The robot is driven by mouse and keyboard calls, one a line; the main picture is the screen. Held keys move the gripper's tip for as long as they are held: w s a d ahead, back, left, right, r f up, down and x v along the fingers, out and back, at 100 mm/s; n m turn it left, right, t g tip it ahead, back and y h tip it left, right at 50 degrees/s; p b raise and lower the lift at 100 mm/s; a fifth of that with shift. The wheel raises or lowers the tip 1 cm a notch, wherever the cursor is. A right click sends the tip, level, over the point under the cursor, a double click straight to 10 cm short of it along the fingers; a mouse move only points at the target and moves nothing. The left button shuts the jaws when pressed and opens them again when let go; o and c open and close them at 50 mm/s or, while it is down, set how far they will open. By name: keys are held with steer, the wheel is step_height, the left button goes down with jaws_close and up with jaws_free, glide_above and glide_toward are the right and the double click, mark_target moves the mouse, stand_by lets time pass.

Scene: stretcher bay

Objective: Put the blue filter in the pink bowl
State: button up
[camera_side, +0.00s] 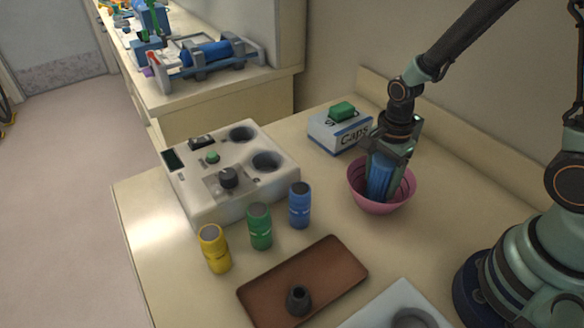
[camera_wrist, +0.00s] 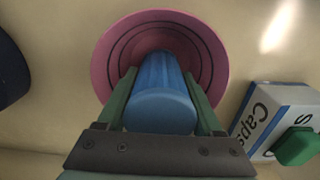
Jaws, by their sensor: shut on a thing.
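The blue filter (camera_side: 380,178) is a blue cylinder held between the fingers of my gripper (camera_side: 384,170). It also shows in the wrist view (camera_wrist: 160,95), with green fingers on both sides of it. The pink bowl (camera_side: 381,207) stands on the table below my gripper, and its round rim shows in the wrist view (camera_wrist: 102,60). The filter's lower end is within the bowl's opening. I cannot tell whether it touches the bowl's bottom.
A white box marked Caps (camera_side: 338,138) with a green block (camera_side: 342,111) on top stands beside the bowl. Yellow (camera_side: 214,250), green (camera_side: 259,228) and blue (camera_side: 300,206) canisters stand near a white device (camera_side: 222,190). A brown tray (camera_side: 336,262) lies in front.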

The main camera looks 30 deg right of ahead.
steer(key=shift+f, duration=0.4)
steer(key=o, duration=1.5)
steer(key=shift+f, duration=0.1)
